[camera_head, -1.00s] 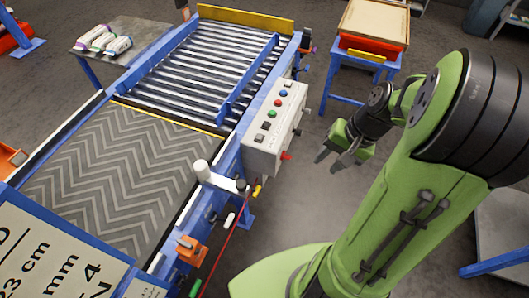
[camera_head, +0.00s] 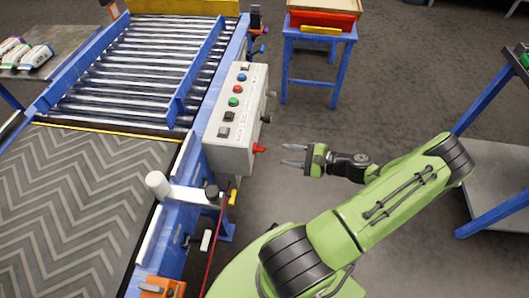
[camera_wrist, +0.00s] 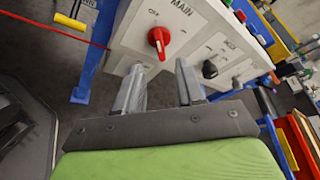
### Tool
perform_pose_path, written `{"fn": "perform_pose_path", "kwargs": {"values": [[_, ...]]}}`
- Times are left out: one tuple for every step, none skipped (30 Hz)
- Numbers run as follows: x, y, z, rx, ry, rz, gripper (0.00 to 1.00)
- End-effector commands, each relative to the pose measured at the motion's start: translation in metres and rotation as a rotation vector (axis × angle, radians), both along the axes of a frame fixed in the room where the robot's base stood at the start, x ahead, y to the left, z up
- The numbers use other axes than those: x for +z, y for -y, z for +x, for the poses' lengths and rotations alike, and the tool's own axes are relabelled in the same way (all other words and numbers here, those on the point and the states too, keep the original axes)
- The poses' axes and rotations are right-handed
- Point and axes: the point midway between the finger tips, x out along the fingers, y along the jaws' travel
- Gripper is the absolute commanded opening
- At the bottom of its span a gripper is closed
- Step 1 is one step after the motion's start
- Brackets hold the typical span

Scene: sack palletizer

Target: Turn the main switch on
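The main switch (camera_wrist: 159,40) is a red rotary knob on the side face of a grey control box, under the label MAIN in the wrist view. In the head view the red knob (camera_head: 259,149) sticks out from the box's lower right side. My gripper (camera_head: 291,155) is to the right of the knob, a short gap away, with its fingers pointing at it. In the wrist view my gripper (camera_wrist: 172,75) has its two fingers apart with nothing between them, and the knob shows beyond them.
The control box (camera_head: 228,146) carries several buttons on top and a black knob (camera_wrist: 209,69) beside the red one. The roller conveyor (camera_head: 150,60) and belt (camera_head: 80,200) lie left. A blue stand (camera_head: 320,45) is behind; a rack (camera_head: 490,215) is right. A red cord (camera_wrist: 60,27) runs near the box.

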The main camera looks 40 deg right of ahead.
Motion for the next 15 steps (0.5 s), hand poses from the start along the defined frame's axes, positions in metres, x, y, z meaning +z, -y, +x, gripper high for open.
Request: {"fn": "perform_pose_path", "kwargs": {"values": [[-0.006,-0.006,0.012,0.006,0.002,0.002,0.38],[-0.008,-0.009,0.019,0.006,0.002,0.002,0.38],[-0.011,-0.013,0.028,0.007,0.002,0.003,0.38],[-0.013,-0.015,0.034,0.005,0.001,0.002,0.38],[-0.015,-0.017,0.041,0.006,0.002,0.001,0.38],[-0.017,-0.02,0.048,0.005,0.002,0.001,0.38],[-0.019,-0.022,0.054,0.005,0.0,0.001,0.38],[-0.02,-0.024,0.058,0.005,0.0,0.001,0.38],[-0.022,-0.026,0.064,0.004,0.001,-0.001,0.38],[-0.022,-0.027,0.067,0.004,0.001,-0.001,0.38],[-0.023,-0.028,0.07,0.004,0.001,0.0,0.38],[-0.024,-0.029,0.073,0.002,-0.001,0.0,0.38],[-0.024,-0.03,0.074,0.002,-0.001,0.0,0.38],[-0.024,-0.03,0.075,0.002,-0.001,0.0,0.38],[-0.024,-0.03,0.076,0.001,-0.002,0.0,0.38]]}}
